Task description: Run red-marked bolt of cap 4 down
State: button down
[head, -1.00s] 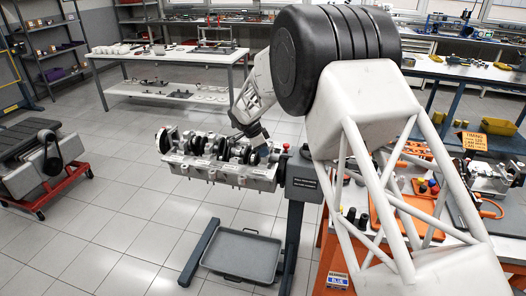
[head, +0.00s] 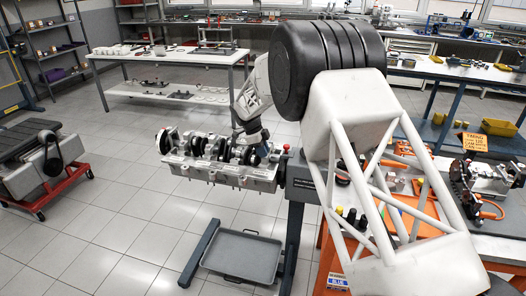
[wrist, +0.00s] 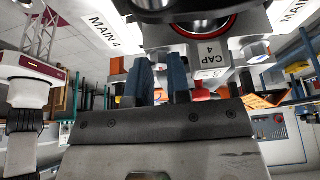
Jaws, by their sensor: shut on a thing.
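The engine block (head: 232,178) is held on a stand, with the crankshaft (head: 228,150) and a row of caps on top. My gripper (head: 262,155) is down at the right end of the row. In the wrist view cap 4 (wrist: 212,54) shows its label just above and right of my gripper (wrist: 159,78). The two blue fingers are close together, with a narrow gap. Red (wrist: 200,91) of the red-marked bolt shows beside the right finger. The fingers appear shut on this bolt, but the grip itself is mostly hidden.
Another bolt (wrist: 258,49) stands at the right of cap 4. MAIN 4 labels (wrist: 100,33) are on both sides. A grey tray (head: 242,255) sits low under the block. An orange workbench (head: 335,268) with parts is close on the right.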

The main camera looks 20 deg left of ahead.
jog(key=shift+r, duration=0.1)
jog(key=c, duration=1.3)
grip_release()
jog(key=shift+c, duration=0.2)
jog(key=v, duration=0.7)
jog(key=shift+r, duration=0.3)
jog(key=shift+a, duration=0.15)
jog(key=shift+r, duration=0.1)
